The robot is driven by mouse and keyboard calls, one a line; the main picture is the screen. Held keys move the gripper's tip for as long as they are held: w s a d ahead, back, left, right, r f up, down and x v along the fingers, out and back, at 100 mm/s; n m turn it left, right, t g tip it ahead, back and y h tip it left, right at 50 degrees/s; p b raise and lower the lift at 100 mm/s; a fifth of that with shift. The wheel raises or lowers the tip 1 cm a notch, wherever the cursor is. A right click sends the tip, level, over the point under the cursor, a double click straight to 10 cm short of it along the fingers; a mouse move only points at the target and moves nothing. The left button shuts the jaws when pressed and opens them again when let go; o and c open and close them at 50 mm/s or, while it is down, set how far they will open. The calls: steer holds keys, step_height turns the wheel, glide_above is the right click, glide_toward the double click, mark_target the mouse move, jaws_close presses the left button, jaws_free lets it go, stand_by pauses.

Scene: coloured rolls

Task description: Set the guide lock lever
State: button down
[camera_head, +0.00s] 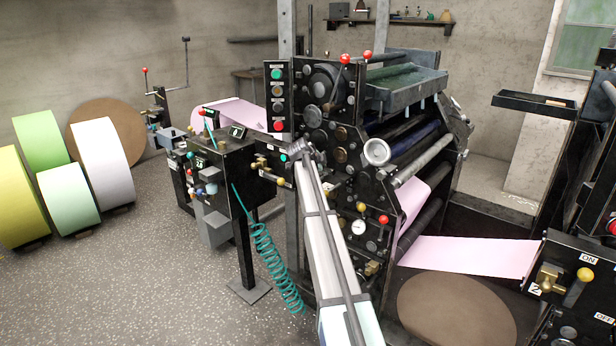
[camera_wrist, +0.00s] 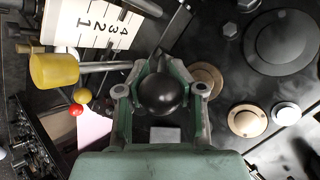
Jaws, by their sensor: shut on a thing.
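My gripper shows in the wrist view (camera_wrist: 161,70) with its green fingers closed around a black ball knob (camera_wrist: 163,97). The fingers touch it from both sides. The knob looks like the end of a lever, but its shaft is hidden and I cannot tell its angle. A white scale plate (camera_wrist: 90,22) with the digits 1 to 4 lies up and left of the knob. In the head view my gripper (camera_head: 303,150) is small, against the front of the press (camera_head: 340,160), and the knob cannot be made out there.
A yellow knob (camera_wrist: 54,70) on a metal rod stands left of my gripper, with a small red ball (camera_wrist: 81,96) below. Flat round covers (camera_wrist: 282,42) lie to the right. A control stand (camera_head: 225,155) with a coiled teal hose (camera_head: 275,262) stands left of my arm. Pink web (camera_head: 470,256) runs right.

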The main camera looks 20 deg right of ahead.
steer(key=shift+s+a+f, duration=0.1)
steer(key=shift+a+f, duration=0.15)
steer(key=shift+a, duration=0.05)
steer(key=c, duration=0.9)
jaws_free()
steer(key=shift+o, duration=0.2)
steer(key=shift+r, duration=0.1)
steer(key=v, duration=1.2)
